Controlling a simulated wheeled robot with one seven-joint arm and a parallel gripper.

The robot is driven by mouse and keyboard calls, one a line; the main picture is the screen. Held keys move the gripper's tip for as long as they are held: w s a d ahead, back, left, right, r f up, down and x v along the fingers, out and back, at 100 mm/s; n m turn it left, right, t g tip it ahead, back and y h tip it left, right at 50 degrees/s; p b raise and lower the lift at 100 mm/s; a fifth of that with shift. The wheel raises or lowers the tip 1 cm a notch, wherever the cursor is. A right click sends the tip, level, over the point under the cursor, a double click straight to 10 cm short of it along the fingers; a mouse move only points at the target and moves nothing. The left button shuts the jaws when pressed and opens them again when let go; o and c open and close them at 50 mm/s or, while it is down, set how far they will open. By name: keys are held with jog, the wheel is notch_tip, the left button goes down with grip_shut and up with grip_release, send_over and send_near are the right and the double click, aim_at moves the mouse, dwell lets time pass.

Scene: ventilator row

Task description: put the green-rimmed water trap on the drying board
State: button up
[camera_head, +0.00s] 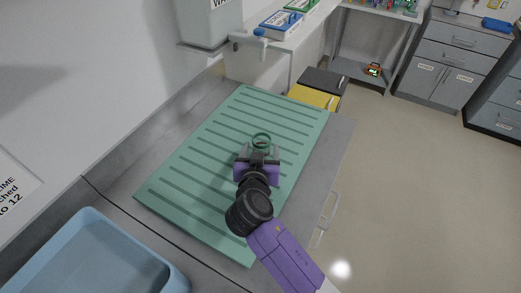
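The green-rimmed water trap (262,139) shows as a green ring with a clear middle, over the far part of the green slatted drying board (200,160). My gripper (262,150) reaches over the board from the lower right, its two grey fingers apart, one on each side of the trap's near part. Whether the fingers press on the trap or stand just clear of it cannot be told. The trap's lower part is hidden by my gripper, so I cannot see whether it rests on the board.
A blue tray (92,265) stands at the lower left of the grey counter (110,180). Yellow and black bins (315,95) stand on the floor past the counter. Much of the board is bare.

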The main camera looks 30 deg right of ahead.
jog(key=shift+r, duration=0.15)
jog(key=b+v, duration=0.1)
jog(key=v, duration=1.1)
jog(key=shift+s+b, duration=0.1)
jog(key=shift+b, duration=0.25)
